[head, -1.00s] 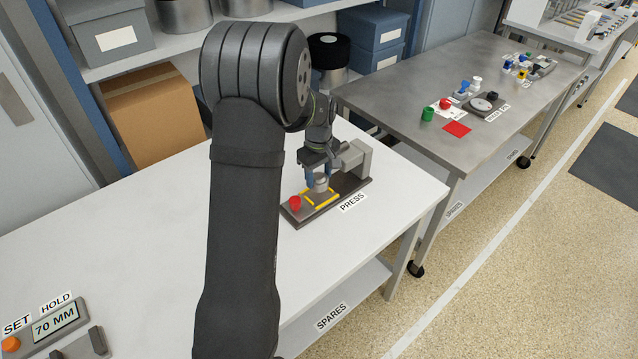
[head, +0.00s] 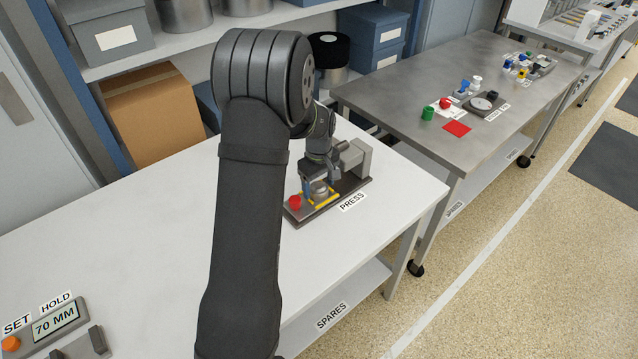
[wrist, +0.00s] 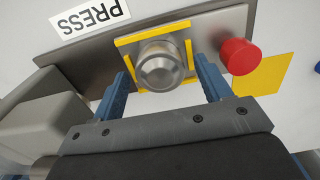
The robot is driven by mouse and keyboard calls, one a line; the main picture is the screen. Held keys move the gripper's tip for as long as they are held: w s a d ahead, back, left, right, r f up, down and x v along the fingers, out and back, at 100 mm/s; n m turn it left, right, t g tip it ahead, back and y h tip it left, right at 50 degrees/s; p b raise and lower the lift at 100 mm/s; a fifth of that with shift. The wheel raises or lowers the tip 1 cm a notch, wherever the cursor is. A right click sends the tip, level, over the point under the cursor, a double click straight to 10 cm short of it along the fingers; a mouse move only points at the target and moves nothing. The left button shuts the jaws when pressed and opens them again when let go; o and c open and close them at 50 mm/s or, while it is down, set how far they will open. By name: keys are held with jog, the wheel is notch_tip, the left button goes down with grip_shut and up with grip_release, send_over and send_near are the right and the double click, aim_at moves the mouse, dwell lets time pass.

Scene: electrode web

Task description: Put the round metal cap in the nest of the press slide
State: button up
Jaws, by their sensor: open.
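The round metal cap (wrist: 160,66) stands upright inside the yellow-edged nest (wrist: 148,34) of the press slide, with yellow strips around it; how deep it sits is hard to tell. In the head view the cap (head: 319,189) shows below my gripper. My gripper (wrist: 163,76) is open, its blue fingers on either side of the cap with a visible gap at each. The press (head: 352,160) is a dark base with a grey block at its rear end and a red knob (head: 295,202) at its front end.
The red knob (wrist: 238,56) stands close beside one finger in the wrist view. The grey press block (wrist: 45,105) lies on the other side. The white table (head: 130,235) is clear left of the press; a display unit (head: 55,325) sits at its front left.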

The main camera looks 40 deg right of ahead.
notch_tip(320, 180, up, 12)
jog(key=shift+r, duration=0.15)
dwell(0.3)
send_over(319, 187)
jog(key=shift+f, duration=4.25)
